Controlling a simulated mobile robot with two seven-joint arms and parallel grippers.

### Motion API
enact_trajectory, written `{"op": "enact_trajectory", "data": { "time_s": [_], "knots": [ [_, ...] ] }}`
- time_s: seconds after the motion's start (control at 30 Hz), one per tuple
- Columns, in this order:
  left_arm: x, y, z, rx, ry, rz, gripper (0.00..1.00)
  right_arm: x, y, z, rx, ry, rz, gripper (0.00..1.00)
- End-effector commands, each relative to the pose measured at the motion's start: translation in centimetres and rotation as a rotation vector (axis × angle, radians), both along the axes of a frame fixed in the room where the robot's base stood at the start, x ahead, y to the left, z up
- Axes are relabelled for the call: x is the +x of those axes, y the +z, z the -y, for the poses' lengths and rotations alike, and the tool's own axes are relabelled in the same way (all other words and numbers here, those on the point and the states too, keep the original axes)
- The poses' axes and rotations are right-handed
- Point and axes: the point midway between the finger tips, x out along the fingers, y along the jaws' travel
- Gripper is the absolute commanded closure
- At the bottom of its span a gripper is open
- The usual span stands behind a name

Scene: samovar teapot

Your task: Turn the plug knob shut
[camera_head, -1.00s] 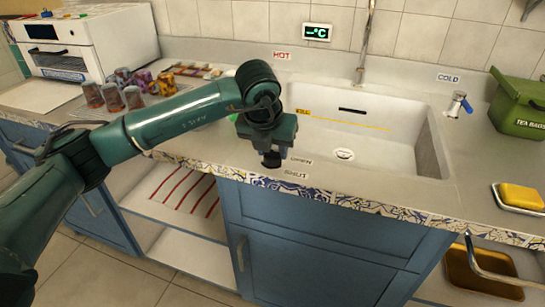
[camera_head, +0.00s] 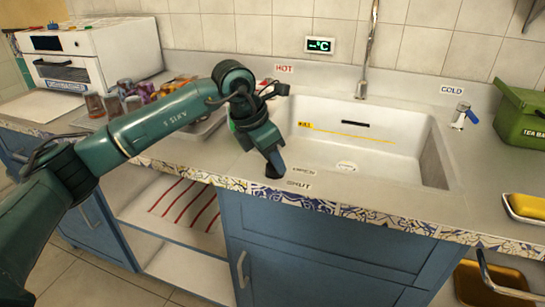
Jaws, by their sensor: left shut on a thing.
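My left gripper (camera_head: 275,170) points down at the counter's front strip, left of the printed OPEN label (camera_head: 305,170) and SHUT label (camera_head: 299,184). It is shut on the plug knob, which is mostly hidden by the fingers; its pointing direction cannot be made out. The white sink (camera_head: 385,152) lies behind and to the right of the gripper, with a round drain (camera_head: 346,166) in its floor. My right gripper is not in view.
A tall tap (camera_head: 367,60) rises behind the sink. The COLD tap handle (camera_head: 462,115) and a green tea bag box (camera_head: 522,112) stand at right, with a yellow sponge (camera_head: 528,206) in front. Several cups (camera_head: 113,105) stand left, behind my arm. A temperature display (camera_head: 319,45) hangs on the wall.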

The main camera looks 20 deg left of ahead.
Motion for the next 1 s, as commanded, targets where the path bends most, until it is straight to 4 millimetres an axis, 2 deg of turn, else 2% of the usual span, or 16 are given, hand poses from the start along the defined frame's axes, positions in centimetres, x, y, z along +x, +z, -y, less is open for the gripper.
{"op": "enact_trajectory", "data": {
  "time_s": [0.63, 0.67, 0.9, 1.0],
  "knots": [
    [0.07, 0.10, -0.03, 0.001, -0.054, 0.003, 0.86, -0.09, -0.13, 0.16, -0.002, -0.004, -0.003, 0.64],
    [0.07, 0.10, -0.03, 0.001, -0.054, 0.003, 0.63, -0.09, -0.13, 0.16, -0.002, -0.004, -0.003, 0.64],
    [0.04, 0.05, -0.03, 0.001, -0.053, 0.001, 0.43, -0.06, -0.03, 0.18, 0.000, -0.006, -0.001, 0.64],
    [0.04, 0.03, -0.03, 0.001, -0.053, 0.001, 0.41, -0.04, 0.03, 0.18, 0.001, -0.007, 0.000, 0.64]
  ]
}}
